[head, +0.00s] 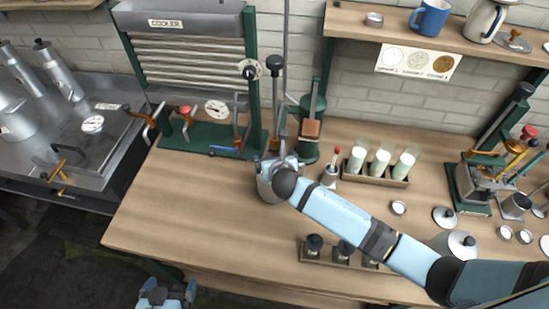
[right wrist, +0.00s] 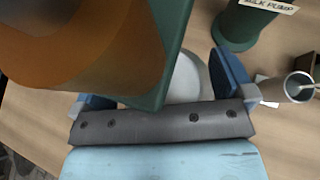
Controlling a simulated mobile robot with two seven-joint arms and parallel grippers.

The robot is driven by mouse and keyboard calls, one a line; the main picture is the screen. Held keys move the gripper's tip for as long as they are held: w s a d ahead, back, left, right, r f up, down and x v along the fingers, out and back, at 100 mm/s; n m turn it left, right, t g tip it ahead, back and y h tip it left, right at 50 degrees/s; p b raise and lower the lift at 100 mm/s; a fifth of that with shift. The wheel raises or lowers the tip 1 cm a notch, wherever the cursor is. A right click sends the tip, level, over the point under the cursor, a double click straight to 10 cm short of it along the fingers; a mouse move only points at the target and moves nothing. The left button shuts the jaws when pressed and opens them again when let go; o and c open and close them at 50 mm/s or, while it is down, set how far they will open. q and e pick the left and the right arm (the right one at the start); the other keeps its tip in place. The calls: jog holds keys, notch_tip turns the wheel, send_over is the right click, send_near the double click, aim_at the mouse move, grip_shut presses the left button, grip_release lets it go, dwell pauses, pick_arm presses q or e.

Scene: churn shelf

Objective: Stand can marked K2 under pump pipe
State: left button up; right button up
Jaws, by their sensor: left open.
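A metal can (head: 269,188) stands on the bench in front of the cooler and pump, partly hidden by my right gripper; I cannot read a K2 mark on it. My right gripper (head: 279,164) is at the can's top. In the right wrist view its blue fingers (right wrist: 165,90) are wide apart, with a pale rounded surface (right wrist: 185,78) between them, partly hidden. Whether they touch it, I cannot tell. The green milk pump (head: 310,125) stands just behind the can, and its labelled body shows in the right wrist view (right wrist: 240,25). My left gripper (head: 166,293) is open and empty, low beyond the bench front.
The cooler (head: 190,70) stands behind, its valves near the can. A rack of milk glasses (head: 377,172) and a small metal cup (head: 330,176) stand right of the pump. A dark-topped rack (head: 318,252) lies under my right arm. The bench's left front is clear.

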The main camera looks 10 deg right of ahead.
jog(key=shift+r, duration=0.1)
pick_arm(q)
jog(key=shift+w+f+m+b, duration=0.15)
jog(key=shift+f+m+b, duration=0.15)
jog(key=shift+b, duration=0.45)
pick_arm(e)
jog(key=v, duration=1.2)
pick_arm(q)
jog(key=shift+f, duration=0.1)
